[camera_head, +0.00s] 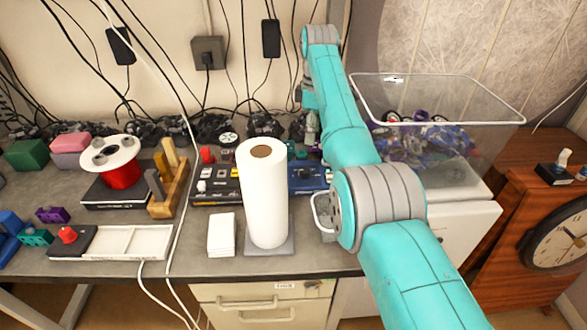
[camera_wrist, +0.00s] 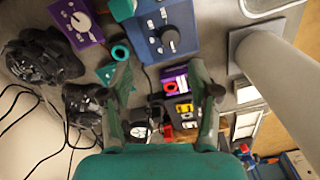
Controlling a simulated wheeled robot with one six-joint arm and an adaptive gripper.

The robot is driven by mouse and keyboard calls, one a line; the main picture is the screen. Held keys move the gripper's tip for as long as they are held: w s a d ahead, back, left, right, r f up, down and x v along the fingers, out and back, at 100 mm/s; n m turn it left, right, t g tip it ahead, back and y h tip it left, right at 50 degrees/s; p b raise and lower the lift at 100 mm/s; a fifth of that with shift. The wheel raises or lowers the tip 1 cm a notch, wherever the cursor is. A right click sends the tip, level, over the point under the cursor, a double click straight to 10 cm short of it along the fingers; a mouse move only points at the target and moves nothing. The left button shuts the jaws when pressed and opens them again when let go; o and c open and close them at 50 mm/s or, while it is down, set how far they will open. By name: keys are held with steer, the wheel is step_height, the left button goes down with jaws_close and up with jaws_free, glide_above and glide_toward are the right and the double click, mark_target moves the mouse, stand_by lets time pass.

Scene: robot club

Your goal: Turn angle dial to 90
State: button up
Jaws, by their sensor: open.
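In the wrist view, a blue box (camera_wrist: 185,18) carries a large black dial (camera_wrist: 171,38) with markings around it. My gripper (camera_head: 311,128) is small at the bench's back.
A white paper roll (camera_head: 262,200) stands upright close to the blue box; it also fills the right of the wrist view (camera_wrist: 270,70). Black controllers (camera_wrist: 40,60) and cables lie along the back. A clear bin (camera_head: 485,145) stands right of my arm.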

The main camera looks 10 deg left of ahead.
mark_target(305, 170)
steer(key=shift+n, duration=0.4)
steer(key=f, duration=0.4)
steer(key=s+f, duration=0.1)
steer(key=f, duration=0.2)
steer(key=s+a+f, duration=0.1)
steer(key=f, duration=0.3)
steer(key=shift+f, duration=0.3)
steer(key=c, duration=1.2)
